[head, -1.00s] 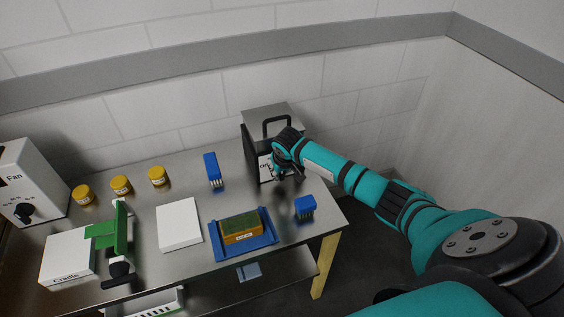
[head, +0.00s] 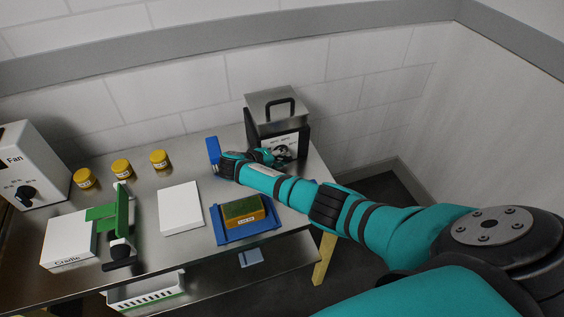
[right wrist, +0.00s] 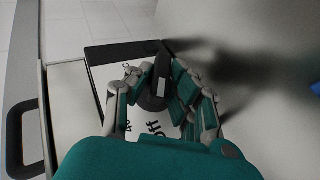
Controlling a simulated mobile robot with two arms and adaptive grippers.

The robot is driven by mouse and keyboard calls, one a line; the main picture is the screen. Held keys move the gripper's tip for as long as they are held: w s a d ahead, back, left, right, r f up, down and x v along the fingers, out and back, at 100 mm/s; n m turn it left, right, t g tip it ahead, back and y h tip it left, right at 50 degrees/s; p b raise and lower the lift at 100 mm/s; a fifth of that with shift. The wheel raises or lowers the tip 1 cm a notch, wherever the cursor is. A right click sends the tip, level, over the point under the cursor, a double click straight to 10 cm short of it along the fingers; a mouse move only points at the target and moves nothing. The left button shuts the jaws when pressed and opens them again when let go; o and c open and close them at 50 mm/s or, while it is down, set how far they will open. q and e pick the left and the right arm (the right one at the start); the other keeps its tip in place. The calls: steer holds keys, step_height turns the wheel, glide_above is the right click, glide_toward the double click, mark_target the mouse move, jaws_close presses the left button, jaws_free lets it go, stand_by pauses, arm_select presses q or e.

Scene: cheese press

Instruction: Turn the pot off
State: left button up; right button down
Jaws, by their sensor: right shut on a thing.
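The pot (head: 272,107) is a steel box with a lid and black handle at the back right of the table. Its front has a white dial panel (head: 277,147) and a black knob. In the right wrist view the black knob (right wrist: 156,84) lies between the fingers, with the word "Off" (right wrist: 154,143) printed on the panel below it. My right gripper (head: 276,158) is shut on the knob; it also shows in the right wrist view (right wrist: 162,95). My left gripper is not in view. The arm and fingers hide part of the panel.
A blue tool (head: 212,151) stands close behind my right wrist. A blue tray (head: 223,233) with a green-and-yellow sponge, a white board (head: 180,208), a cradle (head: 68,240), yellow jars (head: 122,167) and a fan control box (head: 28,168) stand left. Walls close off the back and right.

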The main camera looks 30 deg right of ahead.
steer(key=shift+a+f+n+h+b, duration=0.1)
steer(key=shift+f+n+h+b, duration=0.15)
steer(key=shift+h+b, duration=0.95)
steer(key=shift+r, duration=0.1)
steer(key=c, duration=1.2)
jaws_free()
steer(key=shift+c, duration=0.2)
steer(key=v, duration=1.2)
